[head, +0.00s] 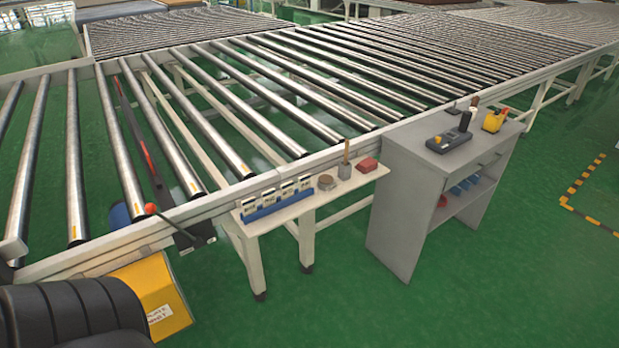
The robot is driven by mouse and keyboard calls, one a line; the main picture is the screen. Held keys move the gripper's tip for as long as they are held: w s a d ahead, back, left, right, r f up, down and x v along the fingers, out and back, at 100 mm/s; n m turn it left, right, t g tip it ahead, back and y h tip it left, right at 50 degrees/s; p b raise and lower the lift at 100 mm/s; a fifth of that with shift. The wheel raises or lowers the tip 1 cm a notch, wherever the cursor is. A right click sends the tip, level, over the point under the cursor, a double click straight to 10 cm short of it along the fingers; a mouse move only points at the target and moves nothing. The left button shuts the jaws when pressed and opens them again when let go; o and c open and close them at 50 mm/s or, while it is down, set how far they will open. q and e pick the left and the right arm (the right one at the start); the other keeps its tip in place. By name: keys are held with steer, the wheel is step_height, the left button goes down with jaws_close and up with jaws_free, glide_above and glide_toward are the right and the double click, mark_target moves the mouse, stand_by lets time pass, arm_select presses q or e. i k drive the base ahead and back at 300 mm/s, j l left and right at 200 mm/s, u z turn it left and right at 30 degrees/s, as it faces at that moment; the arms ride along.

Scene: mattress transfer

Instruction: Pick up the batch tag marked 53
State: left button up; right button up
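Several white batch tags (285,190) stand in a row in a blue holder (262,210). The holder is at the left end of a narrow cream side table (317,205) beside the roller conveyor. The markings on the tags are too small to read, so I cannot tell which one is 53. Neither of my grippers shows in the head view.
The same table holds a round brown item (326,182), a cup with a stick (344,171) and a red block (368,165). A grey cabinet (412,190) stands right of it. A yellow box (155,295) is at lower left. Green floor in front is clear.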

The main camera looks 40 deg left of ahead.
mark_target(288, 191)
steer(key=i, duration=1.45)
steer(key=i+u, duration=0.15)
steer(key=i, duration=0.45)
steer(key=i+l+u, duration=0.15)
steer(key=i, duration=0.45)
steer(key=u, duration=1.5)
steer(key=l, duration=0.1)
